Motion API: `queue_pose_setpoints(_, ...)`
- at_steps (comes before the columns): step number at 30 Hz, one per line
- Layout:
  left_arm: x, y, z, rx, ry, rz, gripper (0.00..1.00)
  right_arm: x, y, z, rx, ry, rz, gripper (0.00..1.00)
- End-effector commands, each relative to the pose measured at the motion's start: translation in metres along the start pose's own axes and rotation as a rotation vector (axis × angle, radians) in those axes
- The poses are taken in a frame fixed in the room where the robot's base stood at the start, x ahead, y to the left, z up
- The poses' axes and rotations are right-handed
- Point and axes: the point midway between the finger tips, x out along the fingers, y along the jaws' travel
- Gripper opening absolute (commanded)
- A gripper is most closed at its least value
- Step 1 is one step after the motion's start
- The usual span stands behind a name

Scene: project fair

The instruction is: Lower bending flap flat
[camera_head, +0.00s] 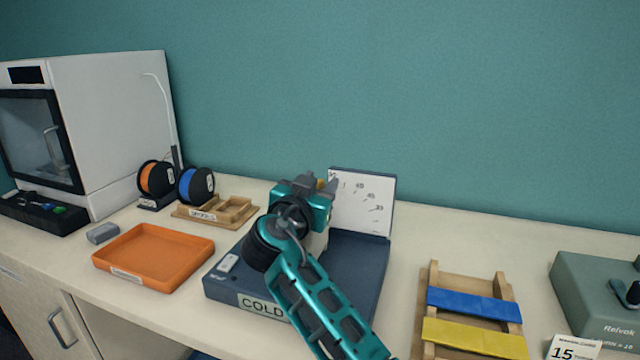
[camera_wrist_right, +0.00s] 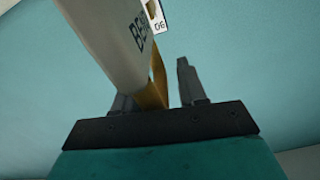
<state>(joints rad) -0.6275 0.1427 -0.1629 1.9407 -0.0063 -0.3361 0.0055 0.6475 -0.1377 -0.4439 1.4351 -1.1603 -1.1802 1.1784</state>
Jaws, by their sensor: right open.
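The cold-bending unit (camera_head: 222,290) is a dark blue box on the counter, its front label partly hidden by my right arm. A white angle-scale panel (camera_head: 365,205) stands upright at its back. My right gripper (camera_head: 308,184) is above the unit, in front of the scale. In the right wrist view the flap (camera_wrist_right: 105,40) is a pale grey plate with dark lettering and an orange-brown edge, raised on a slant. Its edge runs down between the two open fingers (camera_wrist_right: 157,88); contact cannot be told. In the head view my arm hides most of the flap. My left gripper is out of view.
An orange tray (camera_head: 150,278) lies left of the unit, with a wooden holder (camera_head: 235,212) and filament spools (camera_head: 195,186) behind. A wooden rack (camera_head: 430,300) with blue and yellow strips lies right. A grey-green device (camera_head: 585,290) stands far right.

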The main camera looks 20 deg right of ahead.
Motion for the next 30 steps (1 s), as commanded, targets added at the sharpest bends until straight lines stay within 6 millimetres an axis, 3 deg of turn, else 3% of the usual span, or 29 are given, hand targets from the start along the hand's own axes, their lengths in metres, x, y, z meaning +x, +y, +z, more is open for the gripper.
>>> queue_pose_setpoints(4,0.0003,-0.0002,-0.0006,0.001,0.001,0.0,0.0,-0.0001,-0.0001,0.0002,0.0,0.0,0.0,0.41)
queue_pose_setpoints(17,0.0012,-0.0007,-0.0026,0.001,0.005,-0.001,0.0,0.0,-0.0001,-0.0001,0.0,0.0,0.0,0.0)
queue_pose_setpoints(30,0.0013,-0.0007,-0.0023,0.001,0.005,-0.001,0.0,0.0001,0.0001,-0.0003,0.001,0.001,0.0,0.0)
